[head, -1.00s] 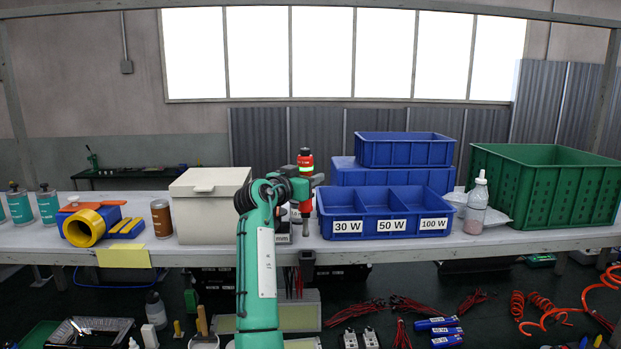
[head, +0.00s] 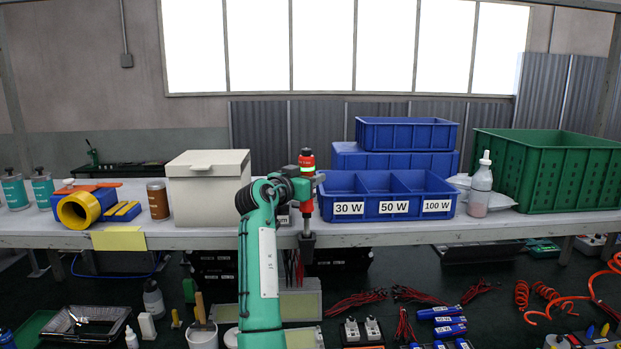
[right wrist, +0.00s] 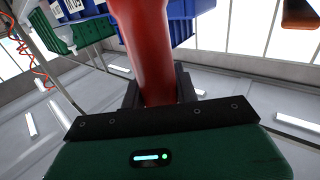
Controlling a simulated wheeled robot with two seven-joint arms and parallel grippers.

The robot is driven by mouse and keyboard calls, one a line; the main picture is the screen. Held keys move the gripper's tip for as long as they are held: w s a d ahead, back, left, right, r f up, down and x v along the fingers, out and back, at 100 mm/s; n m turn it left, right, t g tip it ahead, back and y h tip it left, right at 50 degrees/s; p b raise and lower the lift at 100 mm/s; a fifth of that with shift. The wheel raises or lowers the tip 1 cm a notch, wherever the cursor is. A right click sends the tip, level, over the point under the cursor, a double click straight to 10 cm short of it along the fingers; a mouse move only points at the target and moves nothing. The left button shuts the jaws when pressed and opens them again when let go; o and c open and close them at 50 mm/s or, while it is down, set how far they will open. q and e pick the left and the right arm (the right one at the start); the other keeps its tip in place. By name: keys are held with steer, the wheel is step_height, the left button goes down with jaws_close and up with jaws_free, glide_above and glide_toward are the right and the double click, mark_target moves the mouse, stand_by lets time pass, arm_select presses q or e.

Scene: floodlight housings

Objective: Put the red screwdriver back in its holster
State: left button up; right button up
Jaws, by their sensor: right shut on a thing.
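The red screwdriver (head: 307,205) is upright in my right gripper (head: 308,182), over the front edge of the bench. Its red body also shows large in the right wrist view (right wrist: 148,45), between the dark fingers of the gripper (right wrist: 160,88). A small dark holster (head: 306,243) hangs at the bench's front edge, directly below the screwdriver. The screwdriver's tip is at the holster's top; I cannot tell whether it is inside. My left gripper is not in view.
A blue bin with 30 W, 50 W and 100 W labels (head: 393,208) stands close on the right. A white lidded box (head: 205,200) stands on the left, behind my arm. A green crate (head: 550,180) and a bottle (head: 480,190) are farther right.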

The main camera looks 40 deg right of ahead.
mark_target(302, 210)
steer(key=shift+s, duration=0.1)
steer(key=shift+b, duration=0.95)
stand_by(1.5)
steer(key=shift+f+b, duration=3.05)
steer(key=shift+f, duration=0.6)
steer(key=o, duration=1.1)
steer(key=shift+o, duration=0.2)
steer(key=shift+a+f, duration=0.1)
steer(key=shift+a+f, duration=0.1)
steer(key=shift+a, duration=0.2)
steer(key=s+a+b, duration=0.2)
steer(key=a+b, duration=0.3)
steer(key=a, duration=0.8)
steer(key=shift+s+r, duration=0.3)
steer(key=shift+s, duration=0.1)
